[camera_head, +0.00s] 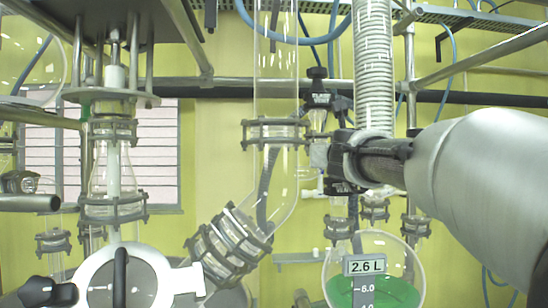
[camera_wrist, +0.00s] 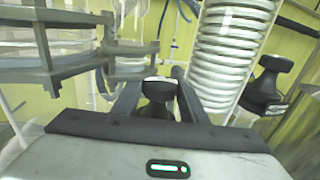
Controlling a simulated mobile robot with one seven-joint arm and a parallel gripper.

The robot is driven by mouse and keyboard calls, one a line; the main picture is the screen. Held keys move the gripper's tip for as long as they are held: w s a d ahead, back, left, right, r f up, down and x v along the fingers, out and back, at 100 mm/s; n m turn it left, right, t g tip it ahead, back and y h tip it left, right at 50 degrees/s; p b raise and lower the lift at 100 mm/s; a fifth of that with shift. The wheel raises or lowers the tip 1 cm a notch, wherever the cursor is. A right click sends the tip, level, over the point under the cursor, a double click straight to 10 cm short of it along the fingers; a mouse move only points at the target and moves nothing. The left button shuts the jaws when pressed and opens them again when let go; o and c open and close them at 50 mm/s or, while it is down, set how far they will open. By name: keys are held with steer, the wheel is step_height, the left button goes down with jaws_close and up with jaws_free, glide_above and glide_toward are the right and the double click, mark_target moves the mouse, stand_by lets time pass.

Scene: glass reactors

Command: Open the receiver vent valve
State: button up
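My gripper (camera_wrist: 157,86) points forward in the wrist view, with its two dark fingers apart. A black valve knob with a pale top (camera_wrist: 157,100) stands between the fingers. I cannot tell whether they touch it. A second black knob (camera_wrist: 268,84) is to the right, beyond the ribbed hose. In the head view my gripper (camera_head: 338,165) is beside the glass column, below a black valve knob (camera_head: 318,92). The round receiver flask (camera_head: 372,275), labelled 2.6 L, holds green liquid below. No label shows which knob is the receiver vent.
A white ribbed hose (camera_head: 373,70) hangs close above my gripper. The glass column (camera_head: 277,85) with its metal clamp (camera_head: 276,132) stands just left. Metal rails (camera_head: 480,55) cross the upper right. A white ring with a black handle (camera_head: 120,278) is at the lower left.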

steer(key=shift+d+r+n+y+p, duration=0.1)
steer(key=shift+r+n+y+p, duration=0.3)
steer(key=shift+y+p, duration=0.25)
steer(key=n+y+p, duration=0.2)
steer(key=y, duration=0.2)
steer(key=shift+n+p, duration=0.3)
steer(key=n+y+p, duration=0.1)
steer(key=y, duration=0.1)
steer(key=n+g+y+p, duration=0.1)
steer(key=n+y, duration=0.1)
steer(key=y, duration=0.1)
steer(key=shift+f+n+y+p, duration=0.15)
steer(key=shift+n+y+p, duration=0.1)
steer(key=shift+n+p, duration=0.1)
steer(key=shift+f+n+g+y+p, duration=0.15)
steer(key=shift+n+g+y+p, duration=0.25)
steer(key=shift+n+y, duration=0.45)
steer(key=o, duration=0.9)
steer(key=shift+s, duration=0.1)
steer(key=shift+c, duration=0.2)
